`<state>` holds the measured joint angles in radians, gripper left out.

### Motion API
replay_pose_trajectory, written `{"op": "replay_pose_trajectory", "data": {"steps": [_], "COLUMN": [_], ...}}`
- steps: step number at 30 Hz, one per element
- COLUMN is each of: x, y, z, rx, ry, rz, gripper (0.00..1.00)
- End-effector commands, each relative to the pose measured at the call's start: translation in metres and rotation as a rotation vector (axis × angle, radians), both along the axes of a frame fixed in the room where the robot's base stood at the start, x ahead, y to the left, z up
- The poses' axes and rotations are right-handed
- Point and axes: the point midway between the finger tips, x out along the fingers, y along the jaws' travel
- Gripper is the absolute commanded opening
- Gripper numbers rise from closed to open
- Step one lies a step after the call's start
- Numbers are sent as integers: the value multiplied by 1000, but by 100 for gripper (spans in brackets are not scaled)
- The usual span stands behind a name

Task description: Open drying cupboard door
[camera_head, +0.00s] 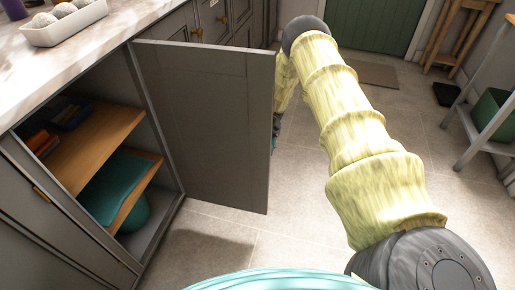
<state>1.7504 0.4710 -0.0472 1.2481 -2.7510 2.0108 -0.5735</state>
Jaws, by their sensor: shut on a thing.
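The drying cupboard door (205,125), a flat grey panel, stands swung wide open, out from the cupboard front. The cupboard (165,215) shows its inside to the left of the door. My arm reaches from the lower right to the far side of the door. My gripper (276,130) shows only as a small dark part at the door's free edge. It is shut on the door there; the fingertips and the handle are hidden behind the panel.
Wooden shelves (105,135) inside hold a teal folded item (112,190) and small orange and dark items. A marble-look worktop (60,62) with a white tray (65,28) is above. A stool (465,35) and a grey rack (485,140) stand right.

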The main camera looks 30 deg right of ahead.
Motion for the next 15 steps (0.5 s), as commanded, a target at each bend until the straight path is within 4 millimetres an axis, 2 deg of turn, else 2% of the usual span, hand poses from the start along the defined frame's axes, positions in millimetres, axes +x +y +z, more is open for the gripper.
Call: {"op": "replay_pose_trajectory", "data": {"steps": [10,11,14,15], "x": [-1,-1,-1,-1], "y": [-2,-2,-2,-2], "z": [-1,-1,-1,-1], "rx": [0,0,0,0], "ry": [-4,-4,-3,-3], "rz": [-6,-6,-6,-6], "gripper": [0,35,53,54]}}
